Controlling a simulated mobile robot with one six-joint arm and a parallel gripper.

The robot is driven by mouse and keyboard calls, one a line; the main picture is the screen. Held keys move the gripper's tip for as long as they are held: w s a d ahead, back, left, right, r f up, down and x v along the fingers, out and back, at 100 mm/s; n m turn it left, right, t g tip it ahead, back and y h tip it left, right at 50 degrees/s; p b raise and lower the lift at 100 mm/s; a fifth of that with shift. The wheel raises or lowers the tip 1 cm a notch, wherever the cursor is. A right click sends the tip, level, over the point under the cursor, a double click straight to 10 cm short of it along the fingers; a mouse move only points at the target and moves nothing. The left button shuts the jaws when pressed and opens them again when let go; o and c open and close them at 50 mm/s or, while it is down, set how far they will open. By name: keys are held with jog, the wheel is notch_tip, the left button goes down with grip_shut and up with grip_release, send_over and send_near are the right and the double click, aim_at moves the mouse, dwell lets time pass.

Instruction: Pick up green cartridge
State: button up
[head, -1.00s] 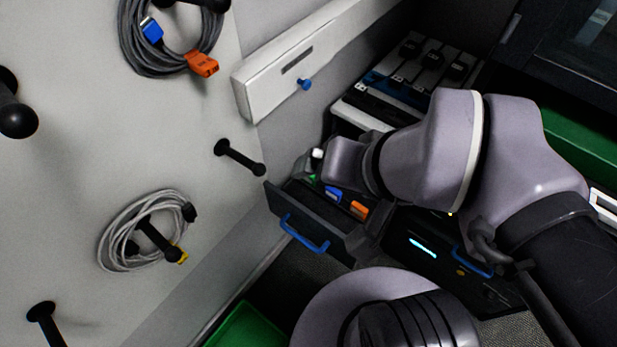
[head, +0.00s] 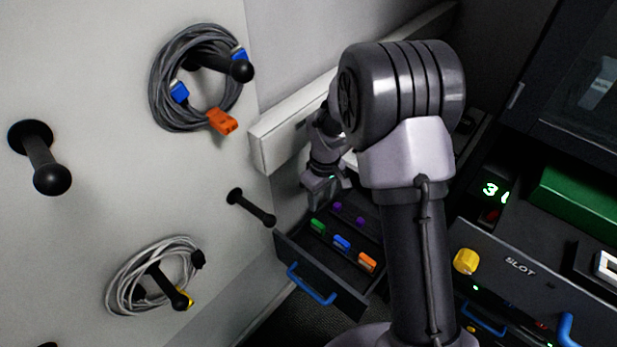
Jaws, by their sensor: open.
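The green cartridge (head: 318,227) lies in the open dark drawer (head: 330,268), near its left side. A blue cartridge (head: 342,243) and an orange cartridge (head: 367,262) lie in a row to its right. Two small purple pieces (head: 337,207) sit farther back in the drawer. My gripper (head: 322,192) is above the back left of the drawer, apart from the green cartridge and behind it in the picture. It is small in view, and its jaws look empty.
A white panel with cable loops (head: 195,80) on black pegs (head: 250,207) stands left of the drawer. A white ledge (head: 285,135) runs behind my gripper. A yellow knob (head: 466,261) and a dark unit marked SLOT (head: 520,266) are at right.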

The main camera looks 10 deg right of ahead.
aim_at(319, 224)
jog(key=shift+n+g, duration=0.3)
jog(key=shift+n, duration=0.4)
jog(key=f+b, duration=0.1)
jog(key=f, duration=0.3)
jog(key=f+b, duration=0.1)
jog(key=f, duration=0.3)
jog(key=f+b, duration=0.2)
jog(key=f, duration=0.3)
jog(key=shift+s+a+f, duration=0.1)
jog(key=shift+s+a, duration=0.05)
jog(key=shift+s, duration=0.1)
grip_shut()
